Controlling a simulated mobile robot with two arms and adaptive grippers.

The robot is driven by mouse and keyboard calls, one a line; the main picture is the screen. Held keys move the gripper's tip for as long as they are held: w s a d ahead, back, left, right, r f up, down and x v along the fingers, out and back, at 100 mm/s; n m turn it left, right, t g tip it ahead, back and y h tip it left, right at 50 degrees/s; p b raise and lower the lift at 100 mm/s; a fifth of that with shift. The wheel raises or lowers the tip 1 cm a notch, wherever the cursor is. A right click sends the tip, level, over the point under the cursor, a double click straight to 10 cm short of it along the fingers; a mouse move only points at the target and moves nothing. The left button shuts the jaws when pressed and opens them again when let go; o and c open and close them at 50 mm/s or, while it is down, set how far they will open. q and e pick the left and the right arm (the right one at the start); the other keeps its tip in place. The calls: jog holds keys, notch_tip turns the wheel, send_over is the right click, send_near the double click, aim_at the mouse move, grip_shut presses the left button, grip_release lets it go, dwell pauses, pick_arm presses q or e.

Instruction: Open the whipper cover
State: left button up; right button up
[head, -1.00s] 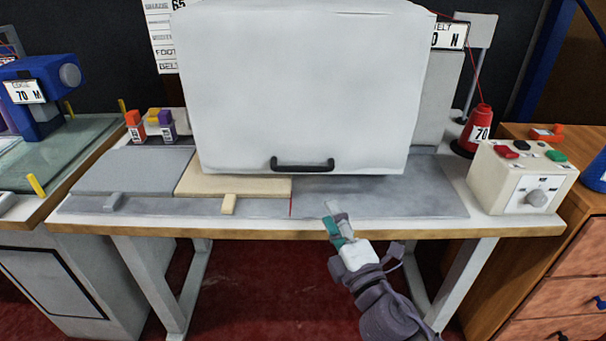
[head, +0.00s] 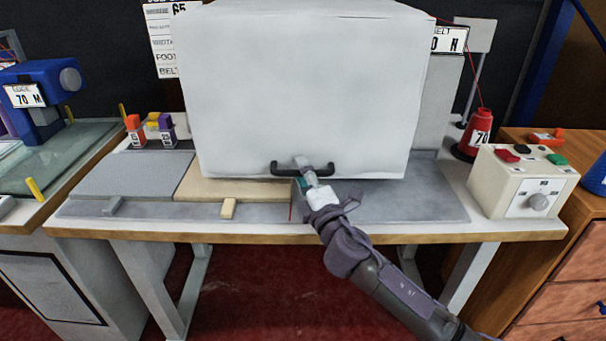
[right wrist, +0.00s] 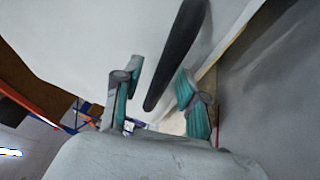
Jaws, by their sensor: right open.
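The whipper cover (head: 300,85) is a large white box-like hood standing over the middle of the table, closed down to the work surface. A black bar handle (head: 285,169) sits low on its front face. My right gripper (head: 305,168) is at the handle, in front of its middle and right part. In the right wrist view, the black handle (right wrist: 178,55) reaches down between the two open teal-lined fingers (right wrist: 158,105). I cannot tell whether a finger touches it. My left gripper is not in view.
The table (head: 420,232) carries a grey plate and a beige plate (head: 228,190) at the cover's left. A red thread cone (head: 475,135) and a control box (head: 522,180) with buttons and a knob stand at the right. A blue machine (head: 38,98) is at far left.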

grip_shut()
dwell(0.4)
jog(key=shift+r, duration=0.1)
